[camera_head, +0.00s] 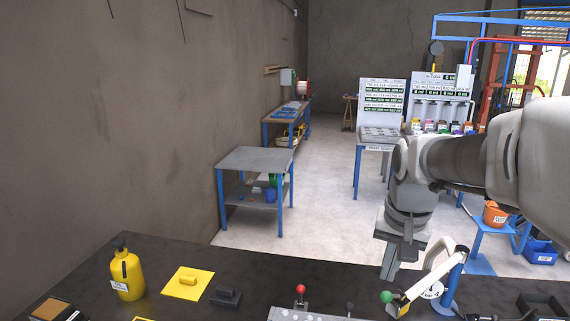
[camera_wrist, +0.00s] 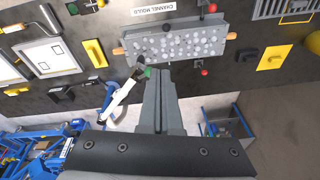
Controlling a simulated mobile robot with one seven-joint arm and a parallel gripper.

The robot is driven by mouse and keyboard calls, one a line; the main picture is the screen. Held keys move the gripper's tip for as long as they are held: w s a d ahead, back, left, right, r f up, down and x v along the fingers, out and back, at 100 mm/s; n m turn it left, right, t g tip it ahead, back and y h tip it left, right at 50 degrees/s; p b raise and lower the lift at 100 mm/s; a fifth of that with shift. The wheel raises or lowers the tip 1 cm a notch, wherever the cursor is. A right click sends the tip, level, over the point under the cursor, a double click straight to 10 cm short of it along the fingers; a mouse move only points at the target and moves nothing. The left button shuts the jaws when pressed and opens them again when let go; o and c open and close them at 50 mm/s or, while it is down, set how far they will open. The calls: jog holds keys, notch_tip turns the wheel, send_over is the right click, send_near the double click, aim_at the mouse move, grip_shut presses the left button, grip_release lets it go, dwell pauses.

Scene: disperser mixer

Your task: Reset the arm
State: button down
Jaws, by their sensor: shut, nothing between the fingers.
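My arm reaches in from the right in the head view and bends down over the dark bench. My gripper (camera_head: 389,272) hangs above the bench's front part with nothing in it. In the wrist view my gripper (camera_wrist: 158,74) is shut, its fingers together. A green knob (camera_head: 386,297) on a white lever (camera_head: 432,274) is close to the fingertips in the head view; contact cannot be told. The green knob also shows beside the fingertips in the wrist view (camera_wrist: 148,72). The grey channel mould (camera_wrist: 180,43) lies beyond the fingertips.
A grey table (camera_head: 256,159) stands at the left wall. Open floor (camera_head: 320,190) lies beyond the bench.

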jog(key=s+a+n+t+b, duration=0.1)
jog(key=s+a+n+t, duration=0.2)
jog(key=s, duration=1.2)
jog(key=shift+s+a+f+n, duration=0.2)
jog(key=shift+a+f+n, duration=0.2)
jog(key=shift+a+n, duration=0.45)
jog(key=shift+d, duration=0.15)
